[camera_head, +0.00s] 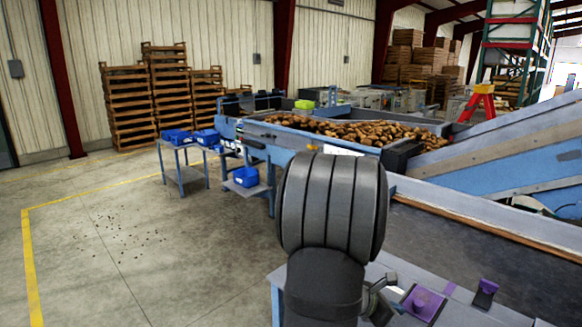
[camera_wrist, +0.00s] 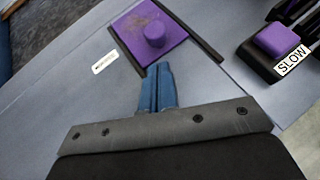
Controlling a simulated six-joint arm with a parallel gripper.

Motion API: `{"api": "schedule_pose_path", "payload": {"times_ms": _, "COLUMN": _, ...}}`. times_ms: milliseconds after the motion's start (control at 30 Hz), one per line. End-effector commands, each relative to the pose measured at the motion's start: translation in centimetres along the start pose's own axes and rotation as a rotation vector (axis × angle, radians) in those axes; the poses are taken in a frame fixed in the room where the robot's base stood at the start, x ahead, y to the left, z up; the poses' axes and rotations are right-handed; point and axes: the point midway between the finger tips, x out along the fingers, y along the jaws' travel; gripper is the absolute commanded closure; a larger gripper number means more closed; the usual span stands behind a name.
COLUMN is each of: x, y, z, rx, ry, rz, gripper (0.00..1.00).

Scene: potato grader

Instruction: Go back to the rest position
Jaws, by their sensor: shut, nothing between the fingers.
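My gripper (camera_wrist: 158,72) shows in the wrist view with its two blue fingers together and nothing between them. It is over a grey panel (camera_wrist: 100,100), and its tips appear just short of a purple square plate with a round knob (camera_wrist: 155,36). I cannot tell the height of the tips above the panel. In the head view my dark arm fills the lower middle and the gripper's fingers cannot be made out. The purple plate (camera_head: 424,303) also shows there, right of my arm.
A black block with a purple top (camera_wrist: 277,40), labelled SLOW, is right of the plate. A dark belt (camera_head: 470,250) runs behind the panel. A potato-filled hopper (camera_head: 282,122), blue bins (camera_head: 245,177) and stacked wooden crates (camera_head: 128,105) stand farther back. The floor at left is open.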

Motion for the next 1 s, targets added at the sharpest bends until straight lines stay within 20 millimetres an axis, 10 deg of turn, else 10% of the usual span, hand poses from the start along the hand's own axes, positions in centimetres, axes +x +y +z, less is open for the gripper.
{"api": "schedule_pose_path", "payload": {"times_ms": 600, "x": 2.9, "y": 0.1, "z": 1.6, "rx": 0.000, "ry": -0.002, "rz": 0.000, "gripper": 1.00}}
{"api": "schedule_pose_path", "payload": {"times_ms": 1000, "x": 3.0, "y": -0.1, "z": 1.8, "rx": 0.006, "ry": -0.003, "rz": -0.007, "gripper": 0.23}}
